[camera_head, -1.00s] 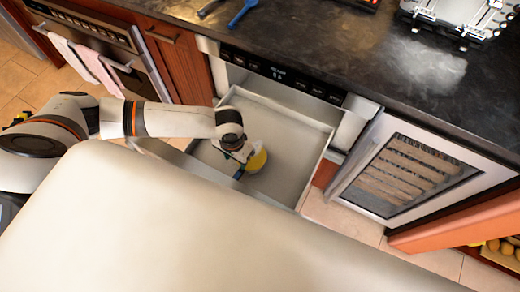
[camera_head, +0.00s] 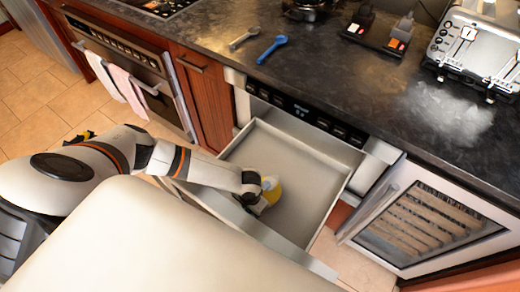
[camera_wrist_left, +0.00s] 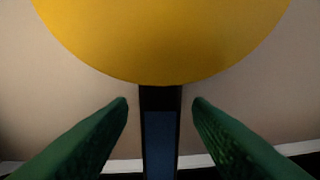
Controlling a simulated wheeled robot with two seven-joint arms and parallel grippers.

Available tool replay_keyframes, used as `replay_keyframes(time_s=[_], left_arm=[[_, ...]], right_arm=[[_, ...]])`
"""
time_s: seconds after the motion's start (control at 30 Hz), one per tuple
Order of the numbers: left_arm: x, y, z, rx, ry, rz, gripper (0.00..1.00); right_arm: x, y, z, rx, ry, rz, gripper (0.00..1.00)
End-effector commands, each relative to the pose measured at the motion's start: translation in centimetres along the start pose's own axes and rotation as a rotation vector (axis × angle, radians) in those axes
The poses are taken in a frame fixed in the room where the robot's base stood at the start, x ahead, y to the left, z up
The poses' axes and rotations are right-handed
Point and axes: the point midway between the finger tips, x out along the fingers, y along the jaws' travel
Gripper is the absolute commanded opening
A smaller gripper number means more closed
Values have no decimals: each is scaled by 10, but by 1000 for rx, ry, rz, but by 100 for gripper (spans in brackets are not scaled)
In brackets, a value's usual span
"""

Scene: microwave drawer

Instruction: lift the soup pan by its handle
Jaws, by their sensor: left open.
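The soup pan is yellow (camera_head: 272,190) and sits in the open microwave drawer (camera_head: 310,190), near its front left side. In the left wrist view, its yellow body (camera_wrist_left: 160,40) fills the top, and its dark blue handle (camera_wrist_left: 158,135) runs down toward the camera. My left gripper (camera_wrist_left: 160,105) is open, with one green finger on each side of the handle and a gap showing on both sides. In the head view, my left arm hides the handle and most of the fingers. My right gripper is in neither view.
The drawer walls (camera_head: 332,200) stand around the pan. The dark counter (camera_head: 330,70) is above, with a blue spoon-like tool (camera_head: 271,47), a grey one (camera_head: 244,38) and a toaster (camera_head: 478,50). A glass-door cooler (camera_head: 425,225) stands open at right.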

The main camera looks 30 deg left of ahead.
Motion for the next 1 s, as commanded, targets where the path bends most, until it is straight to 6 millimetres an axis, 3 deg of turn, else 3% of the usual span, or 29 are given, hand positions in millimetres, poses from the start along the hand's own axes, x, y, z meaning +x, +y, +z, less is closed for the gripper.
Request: replay_keyframes(time_s=[0.17,0.47,0.8,1.0], left_arm=[[0,0,0,0,-1,0,45],[0,0,0,0,-1,0,0],[-2,0,1,0,-2,-1,0],[-19,0,1,-1,-3,-2,0]], right_arm=[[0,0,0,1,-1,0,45],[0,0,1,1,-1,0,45],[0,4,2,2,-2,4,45],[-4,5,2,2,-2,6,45]])
